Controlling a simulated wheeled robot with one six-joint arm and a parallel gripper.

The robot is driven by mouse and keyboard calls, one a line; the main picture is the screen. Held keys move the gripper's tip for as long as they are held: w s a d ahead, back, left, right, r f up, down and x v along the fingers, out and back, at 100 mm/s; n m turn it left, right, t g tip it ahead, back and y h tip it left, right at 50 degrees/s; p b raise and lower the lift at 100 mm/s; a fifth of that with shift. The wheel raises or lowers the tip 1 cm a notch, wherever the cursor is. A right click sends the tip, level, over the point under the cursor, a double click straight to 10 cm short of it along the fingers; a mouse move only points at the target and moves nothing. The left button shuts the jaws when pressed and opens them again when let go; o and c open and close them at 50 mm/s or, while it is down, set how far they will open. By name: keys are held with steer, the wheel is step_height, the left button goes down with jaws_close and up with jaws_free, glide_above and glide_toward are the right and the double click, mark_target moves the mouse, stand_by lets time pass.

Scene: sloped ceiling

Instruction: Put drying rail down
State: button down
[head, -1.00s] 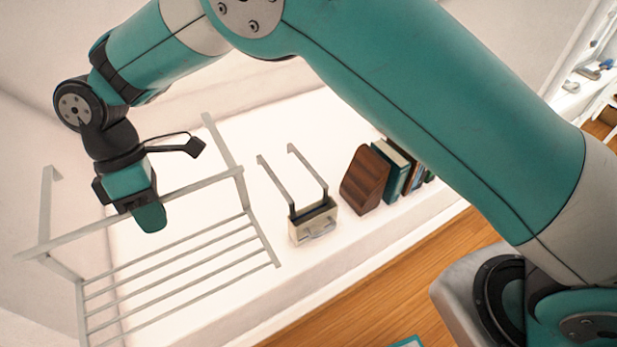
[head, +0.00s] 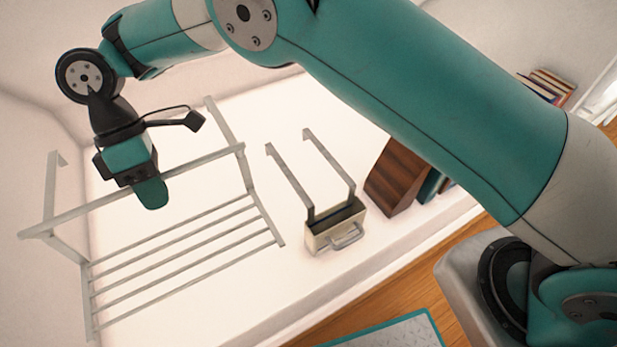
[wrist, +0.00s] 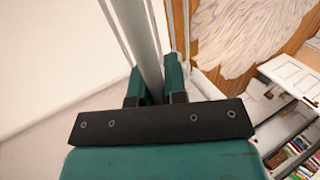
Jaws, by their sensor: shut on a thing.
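The drying rail (head: 190,252) is a pale grey metal frame with several parallel bars and hooked arms. It shows at the left of the head view. In the wrist view the bar (wrist: 146,62) runs up between my two teal fingers (wrist: 153,85). The rail appears held over the white surface (head: 285,100); I cannot tell whether any part of it touches.
A beige box with two long upright arms (head: 336,230) stands on the white surface right of the rail. A brown wooden block (head: 392,178) and books (head: 432,184) stand farther right. Wooden floor (head: 370,312) and a grey teal-edged mat (head: 395,335) lie in front.

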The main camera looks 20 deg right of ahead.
mark_target(180, 225)
steer(key=shift+w+f, duration=0.1)
steer(key=shift+f, duration=0.05)
step_height(180, 225, down, 13)
steer(key=b, duration=1)
steer(key=shift+f, duration=0.15)
step_height(180, 225, down, 7)
steer(key=b, duration=0.3)
steer(key=c, duration=1.2)
jaws_free()
steer(key=shift+o, duration=0.2)
